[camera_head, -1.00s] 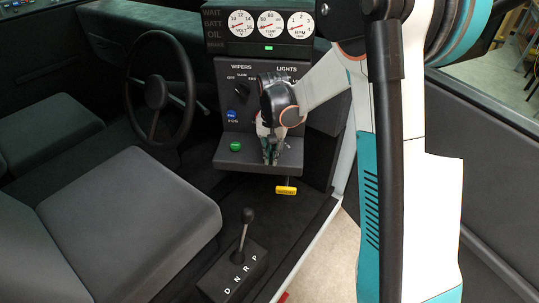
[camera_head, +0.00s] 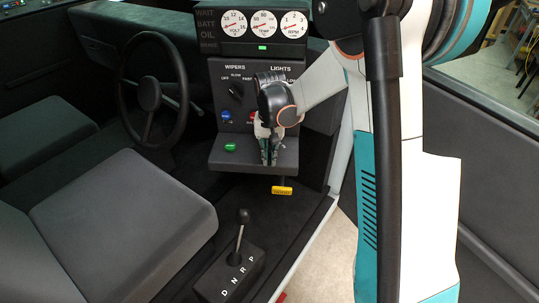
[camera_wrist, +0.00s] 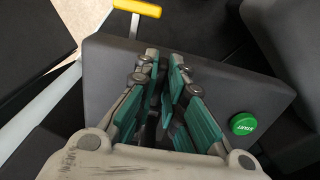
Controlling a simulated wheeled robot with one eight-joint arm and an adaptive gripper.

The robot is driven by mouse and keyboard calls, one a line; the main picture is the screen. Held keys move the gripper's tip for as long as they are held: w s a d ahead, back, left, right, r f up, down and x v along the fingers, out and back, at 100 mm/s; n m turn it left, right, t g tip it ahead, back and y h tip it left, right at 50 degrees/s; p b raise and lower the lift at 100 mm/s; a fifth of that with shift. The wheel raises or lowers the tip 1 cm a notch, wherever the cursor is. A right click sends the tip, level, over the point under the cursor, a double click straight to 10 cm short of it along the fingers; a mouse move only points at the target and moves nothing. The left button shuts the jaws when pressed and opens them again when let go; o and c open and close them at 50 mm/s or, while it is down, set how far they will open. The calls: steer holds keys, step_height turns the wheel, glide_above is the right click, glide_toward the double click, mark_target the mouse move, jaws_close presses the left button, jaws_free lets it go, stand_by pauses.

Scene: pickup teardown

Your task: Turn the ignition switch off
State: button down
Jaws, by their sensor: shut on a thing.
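My gripper (camera_head: 269,160) points down at the right part of the grey ledge (camera_head: 225,165) below the dashboard panel. Its fingers are close together, shut on the ignition switch, which they hide in both views. In the wrist view my gripper (camera_wrist: 165,65) shows its green-padded fingers over the same ledge (camera_wrist: 100,75). The switch's position cannot be read. The green START button (camera_head: 230,147) is on the ledge left of the gripper; it also shows in the wrist view (camera_wrist: 243,124).
A panel with a wipers knob (camera_head: 236,90) and a blue button (camera_head: 226,115) rises behind the ledge. A yellow handle (camera_head: 282,190) hangs below it. A gear lever (camera_head: 242,230), steering wheel (camera_head: 148,95) and seat (camera_head: 125,215) are nearby.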

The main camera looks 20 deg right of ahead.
steer(key=c, duration=1.7)
jaws_free()
steer(key=shift+r, duration=0.1)
step_height(320, 180, up, 12)
steer(key=shift+f, duration=0.1)
steer(key=s+a+r+n+t+b, duration=0.1)
steer(key=s+t+b, duration=0.1)
steer(key=s, duration=0.4)
steer(key=s+a+r+n+t+b, duration=0.1)
steer(key=s+a+r+b, duration=0.1)
steer(key=s, duration=0.4)
steer(key=s+f+n+t+b, duration=0.1)
steer(key=s+f, duration=0.1)
steer(key=s, duration=0.2)
steer(key=s+a+f+n+t+b, duration=0.1)
steer(key=s+f, duration=0.1)
steer(key=s, duration=0.2)
steer(key=s+f+n+t+b, duration=0.1)
steer(key=s+f+t, duration=0.1)
steer(key=s, duration=0.2)
steer(key=shift+s+a+f, duration=0.1)
steer(key=shift+s+a, duration=0.05)
steer(key=shift+s, duration=0.05)
